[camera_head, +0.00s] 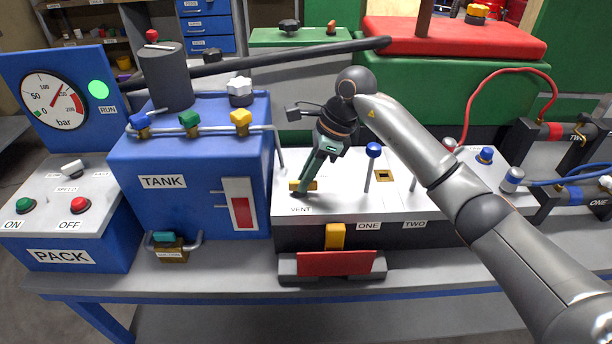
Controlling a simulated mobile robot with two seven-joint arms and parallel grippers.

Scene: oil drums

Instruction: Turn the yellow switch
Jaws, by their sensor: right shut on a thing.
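The yellow switch (311,185) sits on the white top panel above the VENT label, just left of the blue-knobbed lever. My right gripper (302,185) reaches down onto it from above, tilted, with its green and dark fingers shut on it. The fingers hide part of the switch, so its exact angle is hard to tell. My left gripper is not in view.
A blue-knobbed lever (373,165) stands close right of my right gripper. The blue tank (190,205) with coloured taps is to the left. A yellow block (335,236) and red pedal (337,264) are at the front. My right arm crosses the panel's right half.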

